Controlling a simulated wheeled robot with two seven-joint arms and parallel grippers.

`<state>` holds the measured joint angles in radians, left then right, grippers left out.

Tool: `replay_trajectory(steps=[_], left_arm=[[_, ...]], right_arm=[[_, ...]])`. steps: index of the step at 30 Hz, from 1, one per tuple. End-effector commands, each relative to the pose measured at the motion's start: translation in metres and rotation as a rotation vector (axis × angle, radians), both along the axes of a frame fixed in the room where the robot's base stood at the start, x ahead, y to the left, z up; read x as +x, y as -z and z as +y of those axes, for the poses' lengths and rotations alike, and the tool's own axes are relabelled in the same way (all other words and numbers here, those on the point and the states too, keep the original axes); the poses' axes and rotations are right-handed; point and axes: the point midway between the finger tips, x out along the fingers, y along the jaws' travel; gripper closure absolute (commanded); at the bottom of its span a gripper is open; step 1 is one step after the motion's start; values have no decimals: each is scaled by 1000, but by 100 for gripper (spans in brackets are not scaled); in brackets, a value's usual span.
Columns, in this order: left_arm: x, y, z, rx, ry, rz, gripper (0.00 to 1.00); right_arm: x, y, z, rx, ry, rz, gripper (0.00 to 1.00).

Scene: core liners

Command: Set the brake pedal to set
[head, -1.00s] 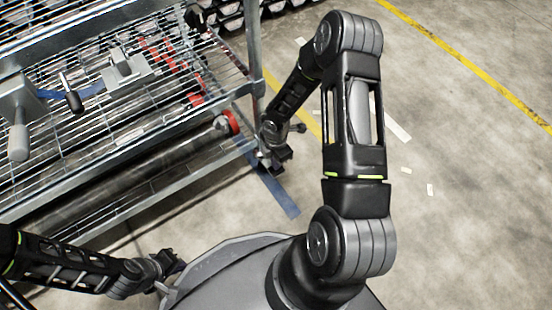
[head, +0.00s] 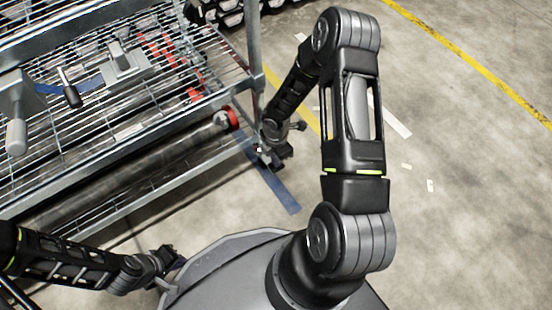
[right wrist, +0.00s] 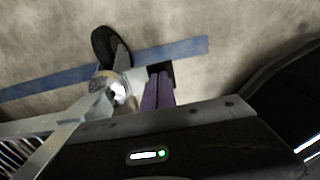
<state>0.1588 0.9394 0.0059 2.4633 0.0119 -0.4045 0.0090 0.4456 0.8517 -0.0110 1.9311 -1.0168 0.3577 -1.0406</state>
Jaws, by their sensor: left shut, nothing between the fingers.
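The wire rack's near corner post (head: 256,75) runs down to a caster by my right gripper (head: 268,157). In the right wrist view, the dark caster wheel (right wrist: 105,46) lies left of two purplish fingers (right wrist: 159,90), which are also my right gripper. The fingers are side by side, their tips against or just above a small dark piece; I cannot tell whether that piece is the brake pedal or whether they touch it. The pedal's position is unclear. My left gripper (head: 172,259) is shut and empty, low at the left, away from the caster.
Blue floor tape (head: 275,188) passes by the caster. Open concrete floor (head: 470,200) lies to the right.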

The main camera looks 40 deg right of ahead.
Motion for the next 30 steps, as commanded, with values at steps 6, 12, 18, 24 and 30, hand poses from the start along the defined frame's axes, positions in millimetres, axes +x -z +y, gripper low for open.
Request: replay_trajectory(steps=[6, 12, 18, 24, 30], left_arm=[[0, 1, 0, 0, 0, 0, 100], [0, 3, 0, 0, 0, -1, 100], [1, 5, 0, 0, 0, -1, 100], [1, 6, 0, -1, -1, -1, 100], [1, 6, 0, -1, -1, -1, 100]], right_arm=[[-4, 5, 0, 0, 0, 5, 100], [-6, 11, 0, 0, -1, 5, 100], [-7, 19, 0, 0, -1, 3, 100], [-8, 25, 0, -1, 0, 3, 100], [-8, 29, 0, 1, 0, 3, 100]])
